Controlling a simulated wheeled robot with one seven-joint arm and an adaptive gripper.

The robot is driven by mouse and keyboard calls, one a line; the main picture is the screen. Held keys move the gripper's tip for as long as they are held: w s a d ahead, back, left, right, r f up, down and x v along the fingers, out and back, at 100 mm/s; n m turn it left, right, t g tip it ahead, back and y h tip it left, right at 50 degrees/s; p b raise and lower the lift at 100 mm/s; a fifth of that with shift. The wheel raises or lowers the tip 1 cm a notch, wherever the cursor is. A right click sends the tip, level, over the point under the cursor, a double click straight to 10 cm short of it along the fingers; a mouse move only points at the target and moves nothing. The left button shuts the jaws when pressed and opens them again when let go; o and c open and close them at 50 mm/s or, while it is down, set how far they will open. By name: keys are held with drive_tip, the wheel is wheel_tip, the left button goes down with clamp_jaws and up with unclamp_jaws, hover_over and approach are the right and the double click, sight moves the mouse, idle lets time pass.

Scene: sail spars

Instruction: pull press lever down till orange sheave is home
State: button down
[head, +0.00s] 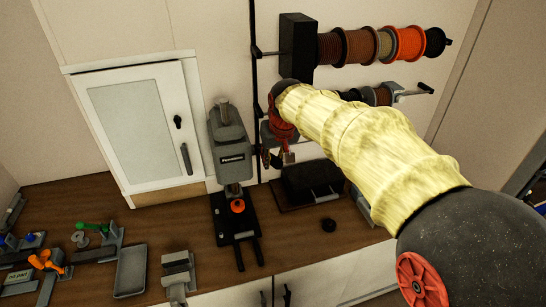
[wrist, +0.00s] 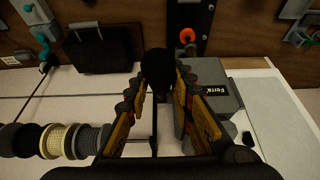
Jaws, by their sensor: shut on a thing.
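The grey press (head: 230,150) stands on the bench against the back wall, and its labelled housing (wrist: 228,88) shows at right in the wrist view. The orange sheave (head: 238,206) sits on the black base plate (head: 228,226) below the press head; it also shows in the wrist view (wrist: 187,35). My gripper (head: 287,156) points down, right of the press in the head view. In the wrist view my gripper (wrist: 160,82) is shut on a round black knob (wrist: 157,68), apparently the press lever's end. The lever's rod is mostly hidden. I cannot tell whether the sheave is fully seated.
A white cabinet (head: 140,120) is on the wall left of the press. Spools of cord (head: 365,45) hang at upper right. A black case (head: 312,182) lies on the bench right of the press. A grey tray (head: 131,270) and small fittings are at left.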

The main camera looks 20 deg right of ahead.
wheel_tip(320, 180, down, 8)
drive_tip(key=s+b, duration=0.2)
drive_tip(key=b, duration=0.4)
drive_tip(key=shift+s+r, duration=0.25)
drive_tip(key=shift+s, duration=0.05)
wheel_tip(320, 180, down, 8)
drive_tip(key=b, duration=0.5)
drive_tip(key=shift+f+b, duration=0.1)
drive_tip(key=shift+b, duration=0.2)
drive_tip(key=b+x, duration=0.1)
drive_tip(key=x, duration=0.1)
drive_tip(key=b+x, duration=0.1)
drive_tip(key=shift+s+f, duration=0.2)
drive_tip(key=shift+f, duration=0.35)
